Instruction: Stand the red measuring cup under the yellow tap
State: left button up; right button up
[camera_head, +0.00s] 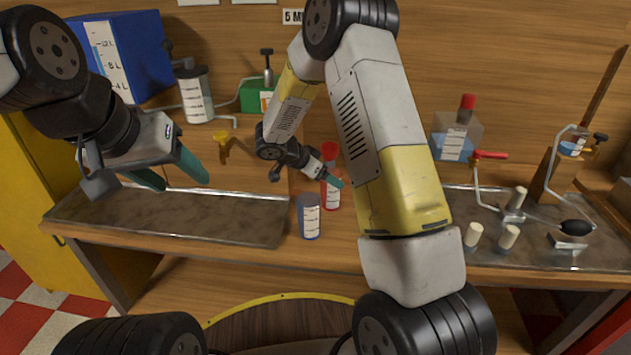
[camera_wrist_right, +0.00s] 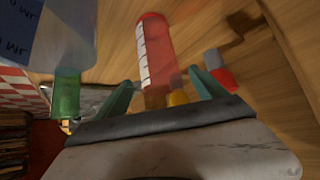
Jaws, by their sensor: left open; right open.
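The red measuring cup (camera_head: 332,194), with a white scale strip, stands on the bench near the middle, partly behind my right gripper. In the right wrist view the red cup (camera_wrist_right: 155,50) shows between and beyond the two teal fingers. My right gripper (camera_head: 333,180) is open at the cup; the wrist view also shows it (camera_wrist_right: 160,84). I cannot tell whether the fingers touch the cup. The yellow tap (camera_head: 221,139) is further left on the bench, with no cup visible under it. My left gripper (camera_head: 176,172) is open and empty, above the left metal tray.
A blue cup (camera_head: 310,217) stands just in front of the red one. A red fitting (camera_head: 329,150) is behind it. The left tray (camera_head: 170,216) looks bare. Pegs and a black bulb (camera_head: 575,228) occupy the right tray. A blue tank (camera_head: 125,55) stands back left.

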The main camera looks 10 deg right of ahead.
jog(key=x, duration=0.7)
jog(key=shift+a+f, duration=0.2)
jog(key=shift+f, duration=0.05)
jog(key=shift+r, duration=0.1)
jog(key=c, duration=1.6)
